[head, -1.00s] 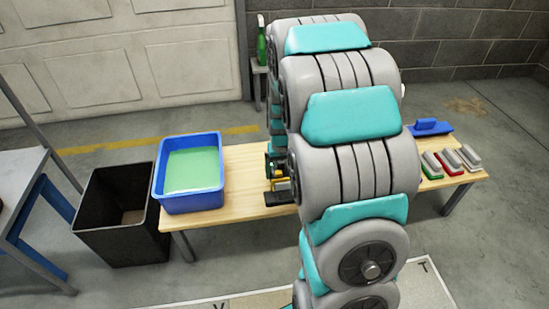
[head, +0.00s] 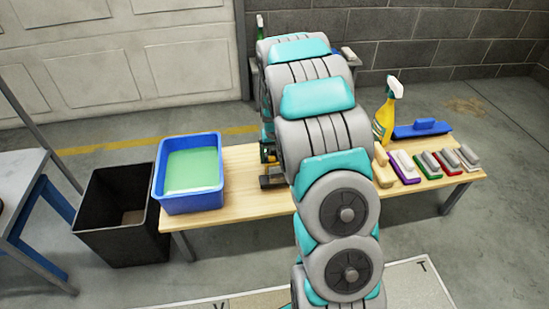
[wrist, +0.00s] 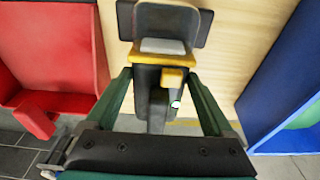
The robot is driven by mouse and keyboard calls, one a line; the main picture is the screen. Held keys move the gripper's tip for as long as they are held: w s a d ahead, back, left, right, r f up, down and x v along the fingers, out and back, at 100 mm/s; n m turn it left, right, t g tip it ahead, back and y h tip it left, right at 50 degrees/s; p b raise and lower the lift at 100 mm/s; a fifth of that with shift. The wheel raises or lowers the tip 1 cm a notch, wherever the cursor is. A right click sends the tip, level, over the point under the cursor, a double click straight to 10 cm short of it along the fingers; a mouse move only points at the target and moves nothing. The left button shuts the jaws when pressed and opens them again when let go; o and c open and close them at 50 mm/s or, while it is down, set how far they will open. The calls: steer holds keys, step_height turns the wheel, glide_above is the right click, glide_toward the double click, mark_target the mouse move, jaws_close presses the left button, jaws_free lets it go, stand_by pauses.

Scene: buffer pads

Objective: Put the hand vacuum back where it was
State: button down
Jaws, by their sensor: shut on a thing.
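The hand vacuum (wrist: 149,92), black and grey with yellow parts, is between the green fingers of my gripper (wrist: 165,75) in the wrist view. My gripper is shut on it. Pale wood of the bench shows behind it; I cannot tell whether it touches the bench. In the head view a small dark and yellow part of it (head: 268,152) shows at the left edge of my arm, above the middle of the bench. My arm hides the rest of it and my gripper there.
The wooden bench (head: 238,190) carries a blue tub (head: 190,202) of green liquid at left, and a yellow spray bottle (head: 384,120), blue tool (head: 422,129) and several brushes at right. A black bin (head: 112,225) stands left. A red object (wrist: 55,45) shows in the wrist view.

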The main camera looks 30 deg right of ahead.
mark_target(276, 162)
steer(key=shift+f, duration=0.5)
steer(key=shift+f, duration=0.1)
jaws_free()
steer(key=r, duration=0.3)
steer(key=s+r, duration=0.1)
steer(key=r, duration=0.7)
steer(key=shift+s+a, duration=0.25)
steer(key=s+a+r+n+g, duration=0.1)
steer(key=s+a+r, duration=0.4)
steer(key=s, duration=0.4)
steer(key=s+a+r+g, duration=0.1)
steer(key=s+a+r, duration=0.2)
steer(key=s+a, duration=0.5)
steer(key=s+a+n, duration=0.1)
steer(key=s+a, duration=0.1)
steer(key=s, duration=0.9)
steer(key=s+a+n+g, duration=0.1)
steer(key=s, duration=1)
steer(key=shift+a+r+g, duration=0.2)
steer(key=shift+a+g, duration=0.1)
steer(key=shift+a, duration=0.05)
